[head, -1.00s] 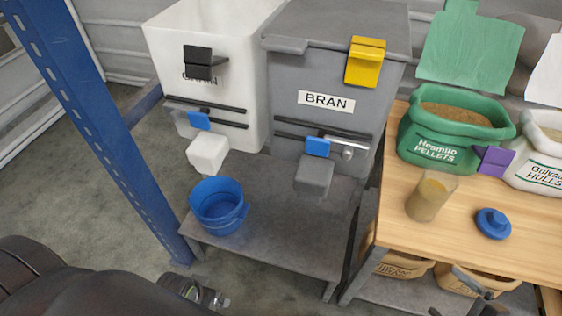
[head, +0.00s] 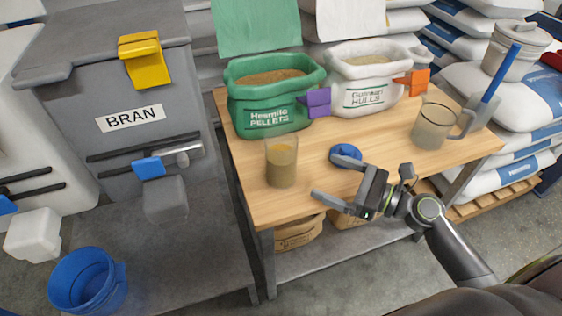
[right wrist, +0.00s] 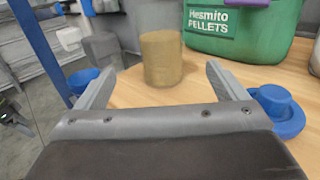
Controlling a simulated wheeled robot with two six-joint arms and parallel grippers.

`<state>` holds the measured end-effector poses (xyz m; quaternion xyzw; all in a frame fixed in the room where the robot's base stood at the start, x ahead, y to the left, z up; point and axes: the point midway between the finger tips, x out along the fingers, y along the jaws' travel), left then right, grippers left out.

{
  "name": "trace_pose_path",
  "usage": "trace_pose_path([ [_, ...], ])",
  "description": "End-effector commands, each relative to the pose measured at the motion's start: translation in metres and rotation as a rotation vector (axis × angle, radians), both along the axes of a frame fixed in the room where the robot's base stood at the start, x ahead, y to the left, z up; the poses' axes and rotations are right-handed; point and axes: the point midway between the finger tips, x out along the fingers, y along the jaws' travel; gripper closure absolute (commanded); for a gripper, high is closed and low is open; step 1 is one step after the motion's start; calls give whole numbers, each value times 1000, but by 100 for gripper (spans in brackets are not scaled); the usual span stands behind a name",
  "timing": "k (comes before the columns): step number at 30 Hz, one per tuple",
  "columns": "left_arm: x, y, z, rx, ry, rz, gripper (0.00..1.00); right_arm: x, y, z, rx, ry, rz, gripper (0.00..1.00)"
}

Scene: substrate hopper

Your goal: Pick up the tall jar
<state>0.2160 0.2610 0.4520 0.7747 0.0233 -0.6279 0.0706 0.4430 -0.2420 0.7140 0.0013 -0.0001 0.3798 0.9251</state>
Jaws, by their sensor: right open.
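The tall jar (head: 281,163) is a clear cylinder with tan grainy contents. It stands upright near the left front of the wooden table (head: 237,178). It also shows in the right wrist view (right wrist: 162,58), ahead of the fingers and roughly between them. My right gripper (head: 336,183) is open and empty, to the right of the jar and apart from it. Its fingers (right wrist: 160,82) point toward the jar. My left gripper is not in view.
A green pellets sack (head: 268,118) and a white hulls sack (head: 362,95) stand behind the jar. A clear jug (head: 434,126) is on the table's right side. The grey BRAN hopper (head: 120,85) and a blue bucket (head: 86,283) are to the left.

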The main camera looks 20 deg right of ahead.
Motion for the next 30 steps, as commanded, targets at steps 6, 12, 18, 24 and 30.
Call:
trace_pose_path([
  [6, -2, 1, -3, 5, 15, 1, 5, 26, 25, 1, 4, -4, -1, 8],
  [12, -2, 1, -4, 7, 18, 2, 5, 50, 50, 1, 4, -3, 0, 8],
  [18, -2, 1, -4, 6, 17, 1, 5, 65, 64, 0, -1, -1, -1, 8],
  [24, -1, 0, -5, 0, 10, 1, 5, 77, 76, -1, 1, -3, 1, 8],
  [30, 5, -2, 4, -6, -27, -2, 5, 98, 96, -1, 0, -1, 0, 8],
])
